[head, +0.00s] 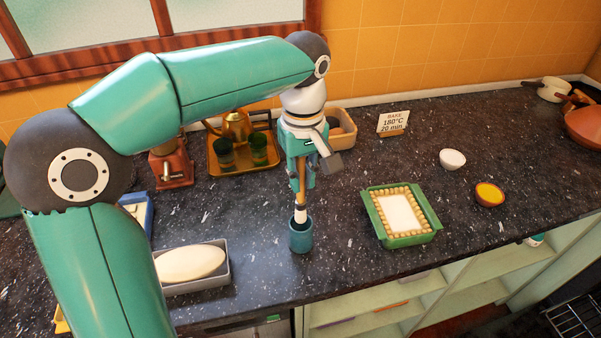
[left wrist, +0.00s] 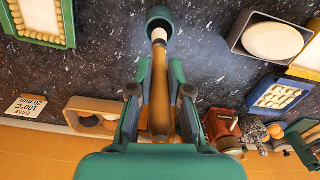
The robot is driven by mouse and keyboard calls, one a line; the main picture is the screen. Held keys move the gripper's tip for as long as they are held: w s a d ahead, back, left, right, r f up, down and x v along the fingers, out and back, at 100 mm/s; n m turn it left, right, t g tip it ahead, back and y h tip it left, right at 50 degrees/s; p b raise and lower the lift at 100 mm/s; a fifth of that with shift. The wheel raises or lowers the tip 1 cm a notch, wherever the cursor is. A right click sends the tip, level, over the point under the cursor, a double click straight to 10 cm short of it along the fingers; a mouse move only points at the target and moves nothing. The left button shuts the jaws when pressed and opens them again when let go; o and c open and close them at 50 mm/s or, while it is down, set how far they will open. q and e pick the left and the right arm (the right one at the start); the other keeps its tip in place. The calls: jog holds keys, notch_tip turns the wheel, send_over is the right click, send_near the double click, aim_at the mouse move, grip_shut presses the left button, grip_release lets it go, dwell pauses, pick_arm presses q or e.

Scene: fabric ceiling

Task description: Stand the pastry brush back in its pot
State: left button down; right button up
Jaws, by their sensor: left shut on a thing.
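The pastry brush (head: 300,196) has a brown wooden handle and a pale lower end. It hangs nearly upright with the pale end down. My left gripper (head: 303,170) is shut on its handle, above the blue-teal pot (head: 301,238). The pot stands upright on the dark counter. The brush's lower end is at the pot's mouth; its tip is hidden, and how deep it reaches I cannot tell. In the left wrist view the brush (left wrist: 160,85) runs from between the fingers to the pot (left wrist: 160,16). My right gripper is not in view.
A green tray (head: 405,240) of pastry stands right of the pot, a grey box (head: 226,272) with a pale dough loaf to its left. Behind are a brass tray (head: 238,166) with cups and a tan bin (head: 345,142). The counter around the pot is clear.

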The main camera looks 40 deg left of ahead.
aim_at(302, 158)
pick_arm(q)
jog(key=shift+f+b, duration=2)
jog(key=shift+f, duration=1)
jog(key=c, duration=1)
grip_release()
jog(key=shift+r, duration=0.1)
notch_tip(302, 158, up, 12)
jog(key=shift+w+f, duration=0.1)
jog(key=shift+f, duration=0.15)
jog(key=shift+r, duration=0.15)
